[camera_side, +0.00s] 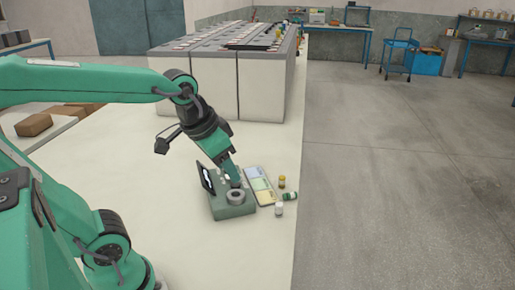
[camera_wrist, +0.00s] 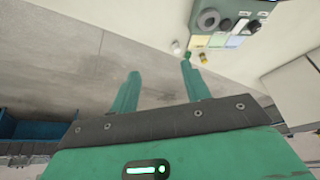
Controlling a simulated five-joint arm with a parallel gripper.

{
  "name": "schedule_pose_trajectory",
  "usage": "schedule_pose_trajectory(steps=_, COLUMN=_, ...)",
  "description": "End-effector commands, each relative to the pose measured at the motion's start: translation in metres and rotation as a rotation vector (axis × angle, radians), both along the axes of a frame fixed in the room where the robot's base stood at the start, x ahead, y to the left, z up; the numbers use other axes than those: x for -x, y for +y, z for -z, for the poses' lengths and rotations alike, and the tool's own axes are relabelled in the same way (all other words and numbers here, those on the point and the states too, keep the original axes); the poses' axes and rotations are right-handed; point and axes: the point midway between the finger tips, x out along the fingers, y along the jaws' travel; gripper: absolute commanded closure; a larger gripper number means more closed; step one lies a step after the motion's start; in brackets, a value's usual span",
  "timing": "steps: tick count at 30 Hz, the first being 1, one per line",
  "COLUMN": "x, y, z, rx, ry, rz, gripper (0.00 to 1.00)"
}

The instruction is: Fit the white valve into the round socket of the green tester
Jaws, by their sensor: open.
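The green tester (camera_side: 222,211) stands on the white table, its round socket (camera_side: 236,196) showing as a grey ring with a dark, empty-looking middle. In the wrist view the tester (camera_wrist: 228,8) is at the top, with the socket (camera_wrist: 208,19) at its left end. The small white valve (camera_side: 279,209) stands right of the tester near the table edge; it also shows in the wrist view (camera_wrist: 176,47). My gripper (camera_side: 235,181) is over the tester in the side view, apart from the valve. In the wrist view my gripper (camera_wrist: 160,70) has its fingers wide apart with nothing between them.
A yellow valve (camera_side: 282,182) and a green valve (camera_side: 290,196), which seems to lie on its side, are near the white one. A card with coloured panels (camera_side: 260,185) lies beside the tester. Large grey-topped battery rows (camera_side: 262,85) stand behind. The table's right edge is close.

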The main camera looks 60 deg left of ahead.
Motion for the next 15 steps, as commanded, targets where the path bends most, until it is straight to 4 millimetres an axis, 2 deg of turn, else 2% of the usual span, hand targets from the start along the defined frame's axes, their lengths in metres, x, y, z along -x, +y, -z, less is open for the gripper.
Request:
schedule_pose_trajectory(steps=8, x=-0.046, y=0.006, z=0.011, rx=-0.015, ry=0.091, rz=0.029, gripper=0.53)
schedule_pose_trajectory(steps=15, x=-0.086, y=0.012, z=0.03, rx=-0.023, ry=0.166, rz=0.055, gripper=0.53)
